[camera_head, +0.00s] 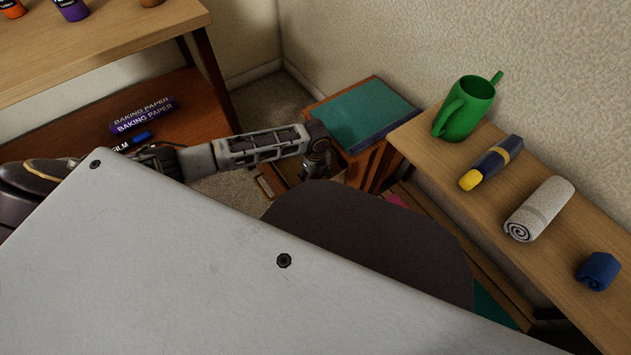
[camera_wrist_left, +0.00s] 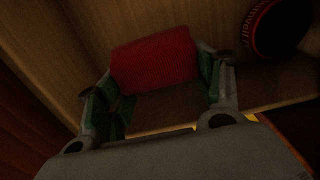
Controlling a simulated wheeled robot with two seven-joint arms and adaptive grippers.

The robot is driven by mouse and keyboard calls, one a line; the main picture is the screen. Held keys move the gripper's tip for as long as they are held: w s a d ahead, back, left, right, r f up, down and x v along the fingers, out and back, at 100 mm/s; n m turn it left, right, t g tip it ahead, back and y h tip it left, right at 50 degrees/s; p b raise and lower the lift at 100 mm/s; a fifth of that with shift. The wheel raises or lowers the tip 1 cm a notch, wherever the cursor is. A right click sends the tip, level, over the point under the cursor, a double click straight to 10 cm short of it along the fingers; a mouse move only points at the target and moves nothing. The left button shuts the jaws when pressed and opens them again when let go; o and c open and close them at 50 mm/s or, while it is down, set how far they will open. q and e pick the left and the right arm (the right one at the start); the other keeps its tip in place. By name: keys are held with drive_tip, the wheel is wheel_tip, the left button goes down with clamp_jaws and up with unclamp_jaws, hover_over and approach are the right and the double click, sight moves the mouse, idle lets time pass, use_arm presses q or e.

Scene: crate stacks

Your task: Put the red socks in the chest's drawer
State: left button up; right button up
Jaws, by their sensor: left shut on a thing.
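The small wooden chest (camera_head: 312,105) stands in the corner, with its drawer (camera_head: 266,187) pulled out towards the front. My left gripper (camera_head: 316,168) points down over the open drawer. In the left wrist view my left gripper (camera_wrist_left: 158,78) is shut on the red socks (camera_wrist_left: 154,60), a rolled red bundle between its two fingers. Wooden drawer walls and floor surround the bundle in that view. I cannot tell whether the socks touch the floor. In the head view the socks are hidden. My right gripper is not in view.
A dark round thing with a red edge (camera_wrist_left: 277,22) lies near the socks. A teal book (camera_head: 362,115) lies on the chest. The right shelf holds a green watering can (camera_head: 465,108), a flashlight (camera_head: 491,162), a rolled towel (camera_head: 540,208) and a blue bundle (camera_head: 598,271).

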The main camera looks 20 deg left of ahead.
sight(315, 180)
use_arm(q)
drive_tip(key=shift+f+b, duration=0.6)
drive_tip(key=shift+f, duration=0.95)
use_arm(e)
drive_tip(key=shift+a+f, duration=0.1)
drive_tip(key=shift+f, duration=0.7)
use_arm(q)
drive_tip(key=shift+f, duration=0.1)
drive_tip(key=o, duration=0.9)
drive_tip(key=shift+r+p, duration=0.5)
drive_tip(key=shift+r, duration=0.6)
wheel_tip(315, 180, up, 8)
drive_tip(key=p, duration=0.3)
drive_tip(key=shift+p, duration=0.3)
drive_tip(key=shift+r+p, duration=0.35)
drive_tip(key=shift+r, duration=0.65)
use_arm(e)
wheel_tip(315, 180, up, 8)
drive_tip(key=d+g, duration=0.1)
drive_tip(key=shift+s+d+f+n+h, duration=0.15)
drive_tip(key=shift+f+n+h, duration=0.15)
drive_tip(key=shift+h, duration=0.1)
